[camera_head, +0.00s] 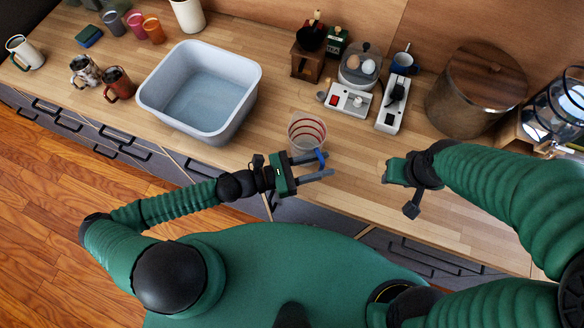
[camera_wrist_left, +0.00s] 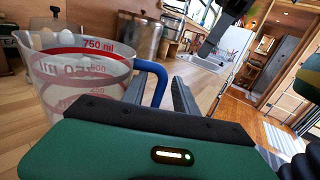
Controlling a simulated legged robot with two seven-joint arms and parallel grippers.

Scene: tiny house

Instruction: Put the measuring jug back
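The measuring jug (camera_head: 306,128) is a clear cup with red markings and a blue handle, standing upright on the wooden counter near its front edge. In the left wrist view the jug (camera_wrist_left: 85,70) is at the left, with its "750 ml" mark and blue handle (camera_wrist_left: 157,80) showing. My left gripper (camera_head: 325,166) is at the jug's near side, its two fingers apart and close to the handle.
A grey-blue basin (camera_head: 200,90) stands left of the jug. Behind are a coffee grinder (camera_head: 308,62), an egg cooker (camera_head: 352,88) and a power strip (camera_head: 394,103). A wooden-lidded canister (camera_head: 475,90) is at right. Several cups stand far left. Counter right of the jug is bare.

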